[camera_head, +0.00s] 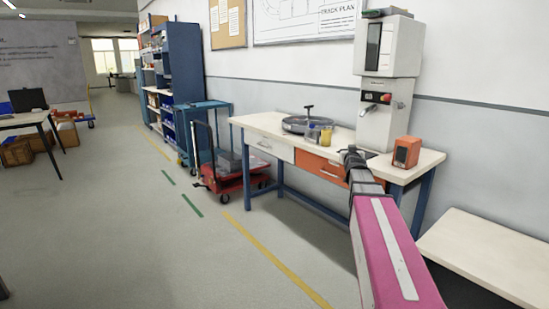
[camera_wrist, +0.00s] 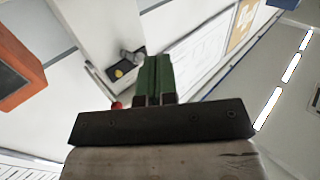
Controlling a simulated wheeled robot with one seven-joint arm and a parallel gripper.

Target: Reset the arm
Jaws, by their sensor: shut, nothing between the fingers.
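My arm, pink with a pale stripe, reaches up from the lower right of the head view. My gripper (camera_head: 351,154) is at its far end, in front of the workbench and left of the white machine in the picture. In the wrist view my gripper (camera_wrist: 158,60) shows two green fingers side by side, shut with nothing between them. The fingers point up toward the white machine (camera_wrist: 95,35) and the wall. The ceiling shows at the right of that view, so the wrist looks tilted.
The workbench (camera_head: 262,124) carries a round grey tray, small containers, an orange box (camera_head: 406,152) and the white machine (camera_head: 380,128). A red cart (camera_head: 232,180) and blue shelf (camera_head: 183,60) stand further back. A low pale table (camera_head: 490,255) is at right.

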